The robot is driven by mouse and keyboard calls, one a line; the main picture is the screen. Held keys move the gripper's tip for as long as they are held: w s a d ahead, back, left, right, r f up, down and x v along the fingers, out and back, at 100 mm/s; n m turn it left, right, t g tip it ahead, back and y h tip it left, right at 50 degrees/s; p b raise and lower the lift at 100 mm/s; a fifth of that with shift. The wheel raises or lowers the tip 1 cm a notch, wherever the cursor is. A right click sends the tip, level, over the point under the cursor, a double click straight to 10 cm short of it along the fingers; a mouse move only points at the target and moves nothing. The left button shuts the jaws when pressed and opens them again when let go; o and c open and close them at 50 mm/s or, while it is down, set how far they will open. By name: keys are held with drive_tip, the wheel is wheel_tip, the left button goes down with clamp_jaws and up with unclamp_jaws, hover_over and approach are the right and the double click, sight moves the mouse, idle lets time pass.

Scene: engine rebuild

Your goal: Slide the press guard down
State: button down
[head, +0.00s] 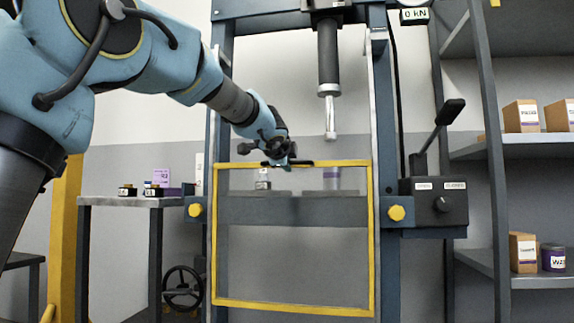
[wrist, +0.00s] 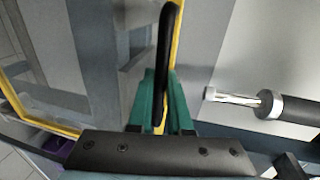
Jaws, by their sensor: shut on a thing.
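The press guard (head: 291,307) is a yellow frame with a clear panel across the front of the blue-grey press (head: 390,150). Its top bar is below the ram's tip and its bottom bar is low in the head view. My gripper (head: 284,161) is at the middle of the guard's top bar. In the wrist view my gripper's green fingers (wrist: 160,92) are shut on the guard's black handle (wrist: 168,45). The guard's yellow edge (wrist: 177,38) shows just behind the handle.
The press ram (head: 328,60) hangs above the guard. A control box (head: 437,204) with a black lever (head: 437,127) is at the right. A side table (head: 120,202) is at the left, and shelves (head: 520,146) with boxes stand at the far right.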

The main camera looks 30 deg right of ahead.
wheel_tip(320, 180, down, 9)
drive_tip(key=b, duration=0.7)
drive_tip(key=shift+r, duration=0.1)
drive_tip(key=c, duration=0.8)
unclamp_jaws()
drive_tip(key=shift+c, duration=0.2)
drive_tip(key=shift+r, duration=0.1)
drive_tip(key=v, duration=1)
drive_tip(key=shift+s+a, duration=0.25)
drive_tip(key=shift+s, duration=0.05)
